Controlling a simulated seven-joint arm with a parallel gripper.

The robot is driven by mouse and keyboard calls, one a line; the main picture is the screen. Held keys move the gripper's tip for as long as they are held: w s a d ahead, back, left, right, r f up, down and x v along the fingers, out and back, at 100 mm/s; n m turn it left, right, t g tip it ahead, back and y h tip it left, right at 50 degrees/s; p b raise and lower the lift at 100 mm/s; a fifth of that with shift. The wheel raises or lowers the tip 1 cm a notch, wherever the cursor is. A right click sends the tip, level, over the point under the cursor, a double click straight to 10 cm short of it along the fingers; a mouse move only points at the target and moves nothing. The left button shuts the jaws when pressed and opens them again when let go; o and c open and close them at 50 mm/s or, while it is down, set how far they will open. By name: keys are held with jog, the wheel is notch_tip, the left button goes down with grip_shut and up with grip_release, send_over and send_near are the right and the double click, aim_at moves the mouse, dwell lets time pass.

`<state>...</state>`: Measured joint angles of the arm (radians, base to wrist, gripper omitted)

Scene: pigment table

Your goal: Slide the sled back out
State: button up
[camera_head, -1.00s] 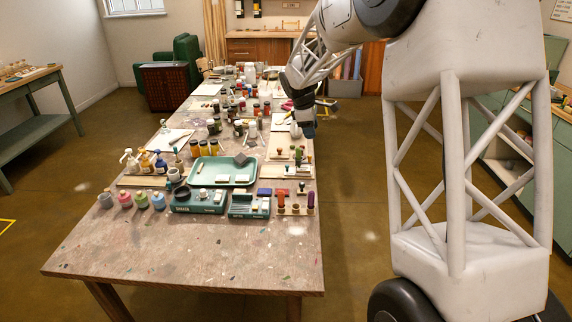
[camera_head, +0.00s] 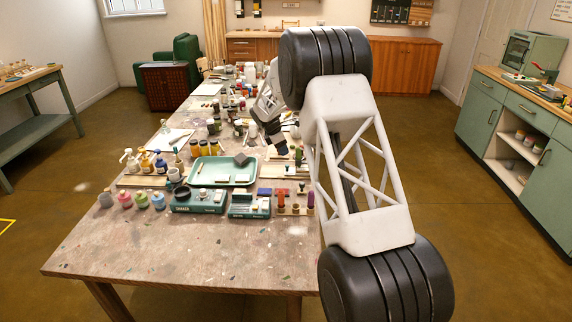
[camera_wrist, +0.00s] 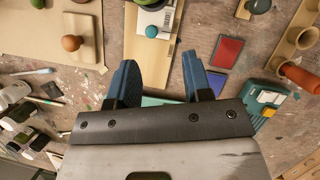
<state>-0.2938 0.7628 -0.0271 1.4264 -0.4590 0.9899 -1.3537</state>
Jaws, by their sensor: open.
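My gripper (camera_head: 279,147) hangs over the right side of the table, beyond the green tray. In the wrist view its two blue fingers (camera_wrist: 160,70) are apart, with nothing held between them. A long pale board (camera_wrist: 150,66) runs between and past the fingertips. I cannot tell for certain which part is the sled. Two teal machines, a left one (camera_head: 198,207) and a right one (camera_head: 249,210), stand near the table's front.
A green tray (camera_head: 222,177) lies left of my gripper. The table's front (camera_head: 180,252) is clear.

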aim_at(287, 165)
jog(key=shift+w+a+f+n, duration=0.2)
jog(key=shift+w+a+f, duration=0.15)
jog(key=shift+f, duration=0.2)
jog(key=shift+w+a+f+n, duration=0.25)
jog(key=shift+w+f, duration=0.1)
jog(key=shift+f, duration=0.2)
jog(key=shift+x, duration=3.9)
grip_shut()
